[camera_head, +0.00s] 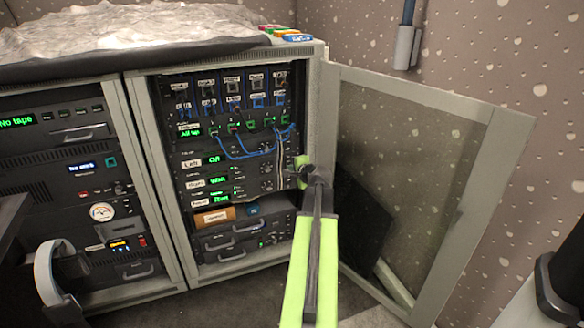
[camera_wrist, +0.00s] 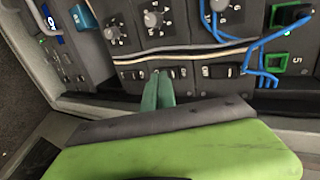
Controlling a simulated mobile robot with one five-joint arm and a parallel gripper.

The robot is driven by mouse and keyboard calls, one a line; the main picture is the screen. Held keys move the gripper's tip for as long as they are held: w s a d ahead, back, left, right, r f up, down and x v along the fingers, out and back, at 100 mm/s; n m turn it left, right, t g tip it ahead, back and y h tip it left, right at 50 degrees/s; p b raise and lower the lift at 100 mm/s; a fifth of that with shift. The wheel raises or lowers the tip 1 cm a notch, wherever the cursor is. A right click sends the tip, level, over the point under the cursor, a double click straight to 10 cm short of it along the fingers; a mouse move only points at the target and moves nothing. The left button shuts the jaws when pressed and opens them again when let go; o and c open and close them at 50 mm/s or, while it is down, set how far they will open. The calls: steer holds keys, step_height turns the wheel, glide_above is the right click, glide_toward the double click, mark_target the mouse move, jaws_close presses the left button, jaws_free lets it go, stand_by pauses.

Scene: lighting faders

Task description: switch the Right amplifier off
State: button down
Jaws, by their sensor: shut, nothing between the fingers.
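The Right amplifier (camera_head: 225,183) is the middle of three stacked amplifiers in the right-hand rack in the head view. Its small label seems to read Right, and its green display is lit but hard to read. The amplifier above it shows Off. My gripper (camera_head: 302,176) is at the rack's right edge, level with these amplifiers. In the wrist view my gripper's green fingers (camera_wrist: 158,84) are shut and empty. Their tips are close to a row of black rocker switches, by the middle switch (camera_wrist: 176,73). I cannot tell whether they touch, and the fingers hide part of the row.
The rack's mesh door (camera_head: 395,170) stands open to the right of my arm. Blue patch cables (camera_head: 240,150) loop above the amplifiers. A second rack (camera_head: 65,180) stands to the left. The wrist view also shows knobs (camera_wrist: 152,18) and a pale cable beside the switches.

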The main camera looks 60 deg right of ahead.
steer(key=p+v, duration=0.3)
steer(key=v, duration=0.8)
steer(key=shift+s+f+p, duration=0.25)
steer(key=shift+f+p, duration=0.15)
